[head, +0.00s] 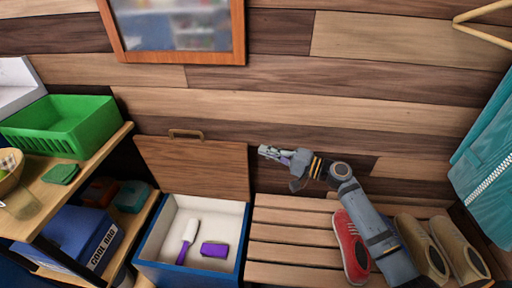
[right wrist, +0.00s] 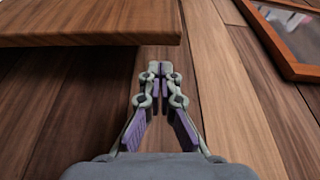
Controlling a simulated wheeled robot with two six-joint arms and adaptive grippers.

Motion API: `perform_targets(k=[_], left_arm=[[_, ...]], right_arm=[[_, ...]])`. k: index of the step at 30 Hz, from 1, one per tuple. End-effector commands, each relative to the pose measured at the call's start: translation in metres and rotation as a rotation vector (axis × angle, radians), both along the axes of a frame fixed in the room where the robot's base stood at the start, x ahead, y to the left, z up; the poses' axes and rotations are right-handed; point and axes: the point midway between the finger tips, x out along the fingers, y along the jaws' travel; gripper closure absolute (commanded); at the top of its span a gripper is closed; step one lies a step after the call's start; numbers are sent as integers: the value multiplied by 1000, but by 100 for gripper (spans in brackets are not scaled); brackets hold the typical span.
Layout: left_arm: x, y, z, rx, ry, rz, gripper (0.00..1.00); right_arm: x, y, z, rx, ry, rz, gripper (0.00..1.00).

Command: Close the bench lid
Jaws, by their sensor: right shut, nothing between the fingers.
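The bench lid (head: 195,168) is a brown wooden panel with a handle (head: 186,133) on its top edge. It stands open, raised against the plank wall behind the blue storage box of the bench (head: 188,275). The box's pale inside holds a white and purple brush (head: 189,236) and a purple block-like item (head: 215,250). My right gripper (head: 264,151) is shut and empty, just right of the lid's upper right edge. In the right wrist view the closed fingertips (right wrist: 160,68) are beside a wooden panel edge (right wrist: 90,25), apparently the lid. My left gripper is out of view.
Red shoes (head: 352,248) and tan shoes (head: 425,250) stand on the slatted bench seat (head: 290,245), by my right arm. A shelf with a green basket (head: 65,125) and blue cool box (head: 80,238) is at left. A framed mirror (head: 175,28) hangs above.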

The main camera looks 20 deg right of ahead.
Motion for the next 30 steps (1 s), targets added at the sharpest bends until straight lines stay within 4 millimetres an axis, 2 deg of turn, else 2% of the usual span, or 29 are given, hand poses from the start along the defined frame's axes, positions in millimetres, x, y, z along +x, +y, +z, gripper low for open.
perform_targets(k=[3,9,24,30], left_arm=[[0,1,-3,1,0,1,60],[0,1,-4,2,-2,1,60],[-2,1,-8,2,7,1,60],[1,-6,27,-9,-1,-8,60]], right_arm=[[13,15,2,5,0,0,100],[25,28,1,1,1,0,100],[26,30,-1,-3,-4,1,100],[28,33,-3,-14,-30,1,100]])
